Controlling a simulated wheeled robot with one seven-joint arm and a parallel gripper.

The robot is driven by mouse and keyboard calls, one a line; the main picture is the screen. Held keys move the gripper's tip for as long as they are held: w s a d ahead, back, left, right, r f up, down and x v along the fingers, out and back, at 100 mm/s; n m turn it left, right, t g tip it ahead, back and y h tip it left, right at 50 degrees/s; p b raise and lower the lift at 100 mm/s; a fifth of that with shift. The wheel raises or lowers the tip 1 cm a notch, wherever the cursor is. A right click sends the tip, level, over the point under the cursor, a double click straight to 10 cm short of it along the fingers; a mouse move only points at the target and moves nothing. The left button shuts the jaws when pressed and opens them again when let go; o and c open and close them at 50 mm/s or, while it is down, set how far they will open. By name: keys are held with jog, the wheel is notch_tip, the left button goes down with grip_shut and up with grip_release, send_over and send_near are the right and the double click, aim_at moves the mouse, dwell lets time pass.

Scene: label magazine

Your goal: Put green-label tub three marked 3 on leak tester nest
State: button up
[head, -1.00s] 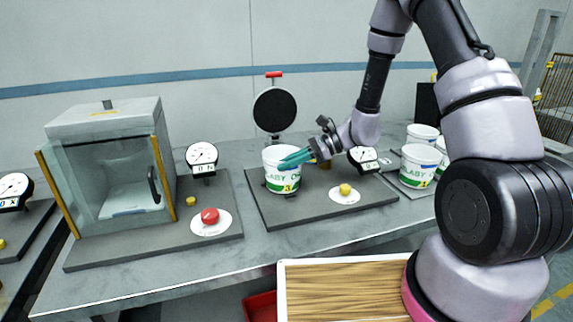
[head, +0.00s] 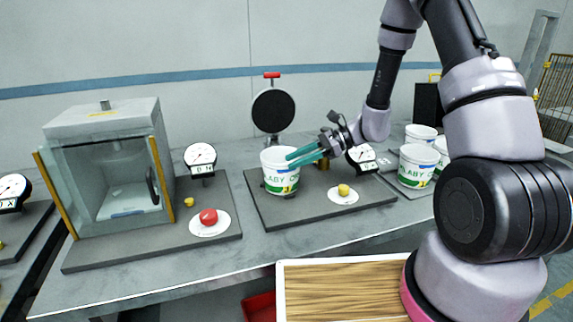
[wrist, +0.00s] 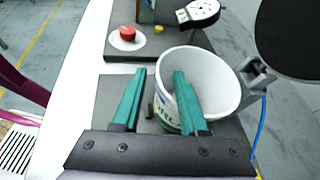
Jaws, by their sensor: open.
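A white tub with a green label and a yellow patch marked 3 (head: 281,178) stands upright on the grey base plate of the middle station (head: 258,214), in front of a raised round black lid (head: 273,111). I take this station to be the leak tester; the nest under the tub is mostly hidden. My gripper (head: 291,160) has its teal fingers at the tub's upper right rim. In the wrist view my gripper (wrist: 160,72) is open, with one finger overlapping the mouth of the tub (wrist: 215,75) and the other outside it. I cannot tell whether the fingers touch it.
A glass-doored chamber (head: 120,185) stands left, with a red button (head: 208,217) beside it. A dial gauge (head: 361,154) and yellow button (head: 343,190) are right of the tub. More white tubs (head: 417,166) stand further right. A wood-topped surface (head: 345,290) is in front.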

jog(key=s+v, duration=0.1)
jog(key=v, duration=0.7)
jog(key=s+d+r+n+t+h, duration=0.4)
jog(key=s+r, duration=0.4)
jog(key=r, duration=0.4)
jog(key=s+d+r+n+t+h, duration=0.4)
jog(key=s+d+r+n+h, duration=0.3)
jog(key=r, duration=0.6)
jog(key=shift+s+n, duration=0.5)
jog(key=shift+s, duration=0.45)
